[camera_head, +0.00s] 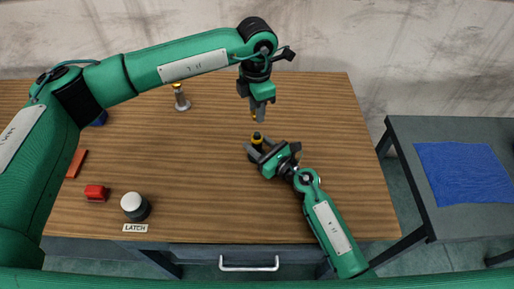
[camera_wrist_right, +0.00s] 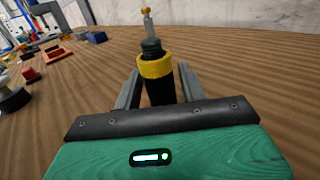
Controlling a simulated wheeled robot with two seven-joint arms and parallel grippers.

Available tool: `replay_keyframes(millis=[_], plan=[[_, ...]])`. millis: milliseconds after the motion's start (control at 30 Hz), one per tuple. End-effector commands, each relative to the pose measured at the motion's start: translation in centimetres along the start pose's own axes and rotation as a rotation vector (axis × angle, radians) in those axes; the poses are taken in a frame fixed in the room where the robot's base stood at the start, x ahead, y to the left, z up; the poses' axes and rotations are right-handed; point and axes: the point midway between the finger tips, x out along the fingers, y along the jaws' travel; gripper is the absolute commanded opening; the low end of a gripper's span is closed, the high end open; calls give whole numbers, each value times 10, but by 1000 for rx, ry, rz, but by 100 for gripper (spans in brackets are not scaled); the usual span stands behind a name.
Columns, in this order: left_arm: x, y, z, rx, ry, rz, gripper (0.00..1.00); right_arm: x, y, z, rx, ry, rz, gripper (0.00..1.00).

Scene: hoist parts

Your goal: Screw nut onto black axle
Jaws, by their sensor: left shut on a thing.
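A black axle (camera_wrist_right: 158,88) with a yellow band stands upright on the table; it also shows in the head view (camera_head: 257,140). My right gripper (camera_wrist_right: 157,72) is low at the table with its fingers on either side of the axle, with narrow gaps showing. My left gripper (camera_head: 258,117) points down above and behind the axle in the head view. It is shut on a small yellow thing, apparently the nut (camera_head: 253,114), mostly hidden by the fingers. The nut and axle look apart.
A silver post (camera_head: 181,98) with an orange top stands at the back; it also shows behind the axle in the wrist view (camera_wrist_right: 148,26). A side table (camera_head: 410,150) is at right.

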Motion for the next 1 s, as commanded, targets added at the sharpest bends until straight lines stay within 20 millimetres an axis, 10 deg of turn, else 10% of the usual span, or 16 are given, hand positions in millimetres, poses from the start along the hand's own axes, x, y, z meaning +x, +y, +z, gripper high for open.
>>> replay_keyframes(millis=[200, 1000], plan=[[0, 0, 0, 0, 0, 0, 7, 0, 0, 0, 0, 0, 0, 0], [50, 0, 0, 0, 1, 0, 7, 0, 0, 0, 0, 0, 0, 0]])
